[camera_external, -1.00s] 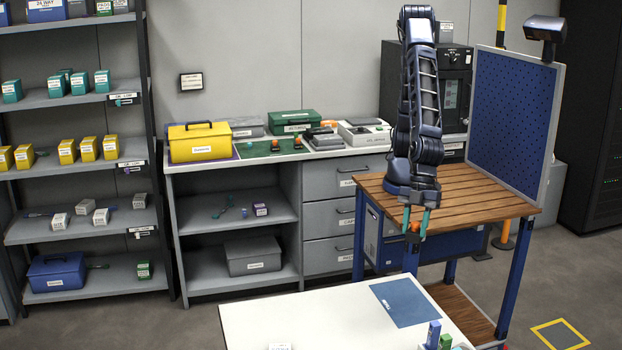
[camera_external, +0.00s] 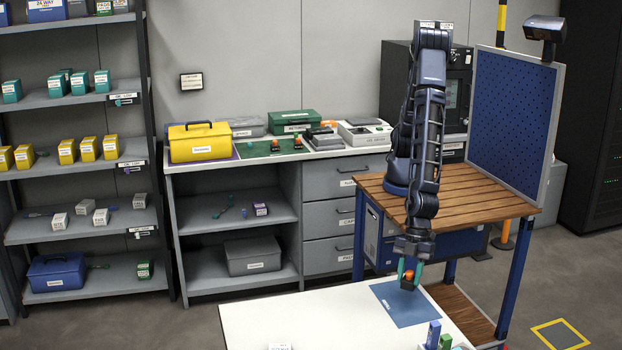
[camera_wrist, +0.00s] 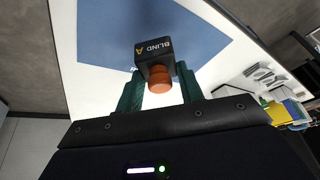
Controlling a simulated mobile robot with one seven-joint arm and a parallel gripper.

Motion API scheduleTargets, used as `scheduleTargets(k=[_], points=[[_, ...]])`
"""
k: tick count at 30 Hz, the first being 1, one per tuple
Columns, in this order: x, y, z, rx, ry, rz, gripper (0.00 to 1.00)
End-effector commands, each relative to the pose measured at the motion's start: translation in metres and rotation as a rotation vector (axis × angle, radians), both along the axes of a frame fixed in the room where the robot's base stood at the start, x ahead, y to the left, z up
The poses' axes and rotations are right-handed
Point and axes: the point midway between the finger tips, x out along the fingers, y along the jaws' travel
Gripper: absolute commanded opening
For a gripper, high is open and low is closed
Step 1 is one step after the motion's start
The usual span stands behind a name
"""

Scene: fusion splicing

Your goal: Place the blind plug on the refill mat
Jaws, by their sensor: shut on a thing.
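The blind plug (camera_wrist: 154,56) is a small black block marked "BLIND A" with an orange knob. My gripper (camera_external: 410,274) is shut on it, with the green fingers on either side of the knob. In the external view the plug (camera_external: 408,283) is over the blue refill mat (camera_external: 420,312), near its upper part. The mat lies flat on the white table and also shows beyond the plug in the wrist view (camera_wrist: 105,35). I cannot tell whether the plug touches the mat.
The white table (camera_external: 300,325) is largely bare left of the mat. Blue and green upright items (camera_external: 433,335) stand just in front of the mat. A wooden-topped bench (camera_external: 470,195) with a blue pegboard (camera_external: 510,120) stands behind. A label card (camera_external: 279,347) lies at the front.

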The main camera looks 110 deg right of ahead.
Motion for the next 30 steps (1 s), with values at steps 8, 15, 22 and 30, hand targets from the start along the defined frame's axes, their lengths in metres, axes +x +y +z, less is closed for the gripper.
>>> scheduleTargets(k=[8,15,22,30], points=[[0.0,0.0,-0.032,-0.002,0.0,0.001,0.02],[0.0,0.0,-0.033,0.0,0.0,0.0,0.02],[0.0,0.0,-0.034,0.0,0.0,0.0,0.57],[0.0,0.0,-0.034,0.0,0.0,0.0,0.6]])
